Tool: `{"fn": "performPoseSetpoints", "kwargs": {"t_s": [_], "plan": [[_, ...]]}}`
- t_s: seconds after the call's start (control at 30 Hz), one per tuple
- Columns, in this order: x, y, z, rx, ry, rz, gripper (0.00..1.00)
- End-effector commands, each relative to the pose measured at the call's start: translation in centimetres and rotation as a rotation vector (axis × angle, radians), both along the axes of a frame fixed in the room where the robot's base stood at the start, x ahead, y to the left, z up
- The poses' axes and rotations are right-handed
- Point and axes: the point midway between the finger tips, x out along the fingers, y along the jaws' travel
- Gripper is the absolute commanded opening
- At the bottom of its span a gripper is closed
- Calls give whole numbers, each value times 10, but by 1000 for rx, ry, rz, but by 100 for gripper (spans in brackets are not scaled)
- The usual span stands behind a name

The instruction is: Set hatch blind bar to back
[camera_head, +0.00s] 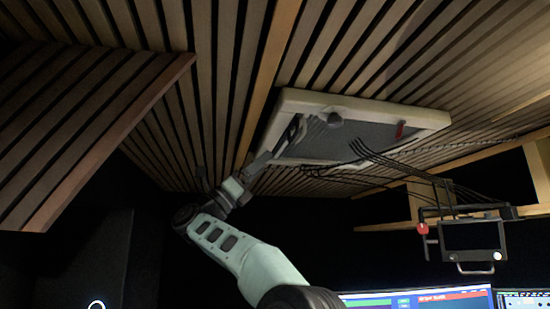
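The roof hatch (427,117) has a pale frame set in the slatted ceiling, with a dark grey panel inside it. I cannot clearly make out which part is the blind bar. My arm reaches up from the bottom, and my gripper (298,132) is at the left part of the hatch, overlapping its frame and panel in the picture. Its fingers are dark and small, so I cannot tell whether they touch or hold anything.
Lit screens (420,300) stand at the bottom right. A slatted wooden panel (80,120) hangs low at the left.

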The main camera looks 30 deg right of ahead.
Motion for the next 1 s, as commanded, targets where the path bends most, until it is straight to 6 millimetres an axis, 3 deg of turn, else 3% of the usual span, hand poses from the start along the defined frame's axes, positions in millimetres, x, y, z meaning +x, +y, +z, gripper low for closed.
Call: {"fn": "performPoseSetpoints", "kwargs": {"t_s": [0.1, 0.3, 1.0], "plan": [[4, 16, -16, -1, 1, 1, 100], [6, 29, -29, 1, 0, 0, 100], [7, 31, -32, 0, 0, 0, 100]]}}
